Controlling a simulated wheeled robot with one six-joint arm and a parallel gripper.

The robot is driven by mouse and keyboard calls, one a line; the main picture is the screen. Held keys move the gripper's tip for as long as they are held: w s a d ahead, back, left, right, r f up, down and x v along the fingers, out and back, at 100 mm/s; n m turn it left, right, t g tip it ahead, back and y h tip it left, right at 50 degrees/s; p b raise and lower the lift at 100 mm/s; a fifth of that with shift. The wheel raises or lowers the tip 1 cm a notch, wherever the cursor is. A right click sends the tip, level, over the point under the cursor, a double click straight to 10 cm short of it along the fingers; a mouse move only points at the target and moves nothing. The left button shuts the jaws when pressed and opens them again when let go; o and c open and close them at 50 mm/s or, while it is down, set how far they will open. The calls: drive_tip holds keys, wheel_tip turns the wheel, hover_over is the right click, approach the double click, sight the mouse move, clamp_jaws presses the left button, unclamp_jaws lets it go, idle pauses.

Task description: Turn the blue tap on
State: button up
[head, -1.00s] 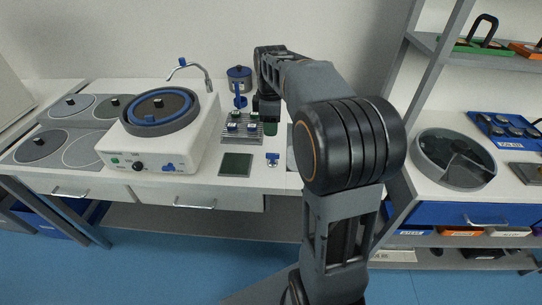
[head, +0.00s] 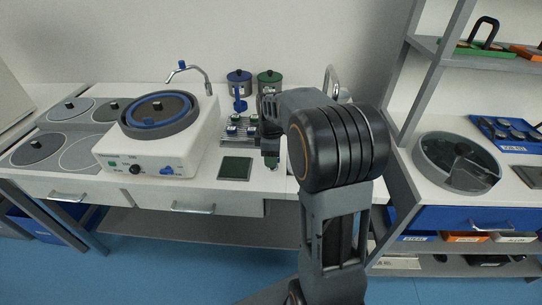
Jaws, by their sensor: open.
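A curved metal tap (head: 198,71) with a small blue handle (head: 182,64) rises behind the round blue-rimmed wheel of the white polishing machine (head: 158,140). Its spout arches at the back right of that machine. My gripper (head: 271,163) points down over the bench, to the right of the dark green square pad and well to the right of the tap. It is open, with nothing seen in it. The fingers are small and dark, partly blended with my arm.
A blue-lidded jar (head: 239,82) and a green-lidded jar (head: 270,83) stand at the back wall. A rack of small samples (head: 232,130) and a dark green pad (head: 235,168) lie left of my gripper. Another metal faucet (head: 329,78) is partly hidden behind my arm.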

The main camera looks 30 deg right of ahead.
drive_tip(key=shift+c, duration=0.4)
clamp_jaws()
drive_tip(key=shift+m, duration=0.3)
drive_tip(key=m+p, duration=0.1)
drive_tip(key=m, duration=0.1)
drive_tip(key=shift+r+m+p, duration=0.15)
drive_tip(key=shift+m+p, duration=0.25)
drive_tip(key=m+p, duration=0.1)
drive_tip(key=m, duration=0.1)
drive_tip(key=m+p, duration=0.1)
drive_tip(key=m, duration=0.2)
drive_tip(key=shift+w+d+m, duration=0.15)
drive_tip(key=shift+m, duration=0.15)
drive_tip(key=m+p, duration=0.1)
drive_tip(key=m, duration=0.3)
drive_tip(key=shift+d, duration=0.1)
drive_tip(key=shift+d+m+p, duration=0.1)
drive_tip(key=shift+m+p, duration=0.45)
drive_tip(key=shift+m, duration=1.85)
